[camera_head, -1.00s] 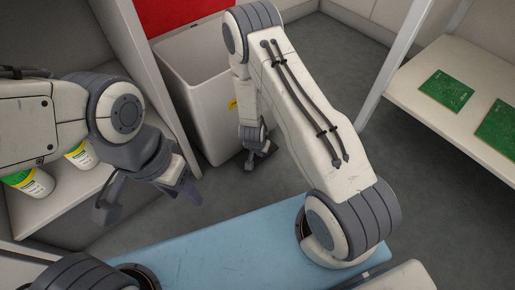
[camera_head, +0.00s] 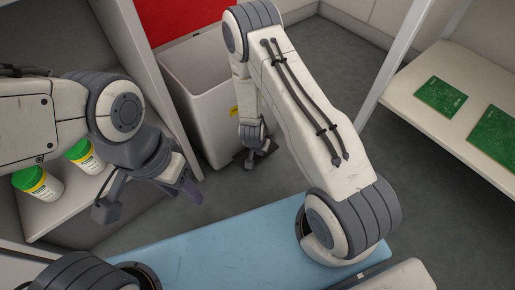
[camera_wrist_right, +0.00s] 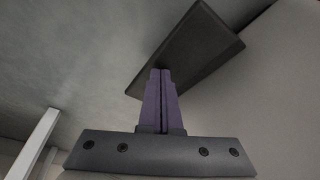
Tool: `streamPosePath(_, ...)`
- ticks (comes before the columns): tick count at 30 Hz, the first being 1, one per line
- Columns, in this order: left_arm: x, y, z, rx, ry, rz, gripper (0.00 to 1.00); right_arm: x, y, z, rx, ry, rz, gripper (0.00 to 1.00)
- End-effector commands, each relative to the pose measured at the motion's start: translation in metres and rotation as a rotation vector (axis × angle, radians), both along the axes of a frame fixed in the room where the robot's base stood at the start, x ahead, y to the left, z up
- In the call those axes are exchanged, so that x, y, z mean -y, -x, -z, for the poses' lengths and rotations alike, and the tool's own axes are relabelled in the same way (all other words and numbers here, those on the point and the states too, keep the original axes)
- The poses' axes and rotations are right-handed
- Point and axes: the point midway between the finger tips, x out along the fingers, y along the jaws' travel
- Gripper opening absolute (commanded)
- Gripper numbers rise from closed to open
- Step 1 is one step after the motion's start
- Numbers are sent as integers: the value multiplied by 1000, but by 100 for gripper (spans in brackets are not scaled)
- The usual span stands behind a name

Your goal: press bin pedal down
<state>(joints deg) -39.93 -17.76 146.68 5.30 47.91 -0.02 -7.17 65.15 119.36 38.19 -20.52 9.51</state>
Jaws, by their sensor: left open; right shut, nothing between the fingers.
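The pale grey bin (camera_head: 207,132) stands on the floor beyond my right arm, with a yellow label on its front. Its dark pedal (camera_head: 266,151) sticks out low at the front, partly hidden by my gripper; the flat dark plate also shows in the right wrist view (camera_wrist_right: 190,52). My right gripper (camera_head: 250,164) is shut and empty, and its purple fingertips (camera_wrist_right: 160,72) overlap the pedal's near edge in the wrist view. I cannot tell whether they touch it. My left gripper (camera_head: 148,197) is open and empty, in front of the left shelf.
A red panel (camera_head: 188,25) rises behind the bin opening. White tubs with green lids (camera_head: 38,183) stand on the left shelf. Green circuit boards (camera_head: 441,97) lie on the right shelf (camera_head: 415,108). A light blue surface (camera_head: 230,245) lies below my arms. Grey floor is clear right of the bin.

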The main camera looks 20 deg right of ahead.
Motion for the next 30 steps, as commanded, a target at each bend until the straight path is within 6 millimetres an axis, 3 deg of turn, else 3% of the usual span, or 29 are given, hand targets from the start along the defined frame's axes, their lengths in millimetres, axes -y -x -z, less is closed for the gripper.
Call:
streamPosePath(1, 0, 0, -11, 0, 0, 0, 50, 0, 0, -10, 0, 0, 0, 0)
streamPosePath(18, 0, 0, -67, 0, 0, 0, 50, 0, 0, -65, 0, 0, 0, 0)
streamPosePath(30, 0, 0, -68, 0, 0, 0, 50, 0, 0, -65, 0, 0, 0, 0)
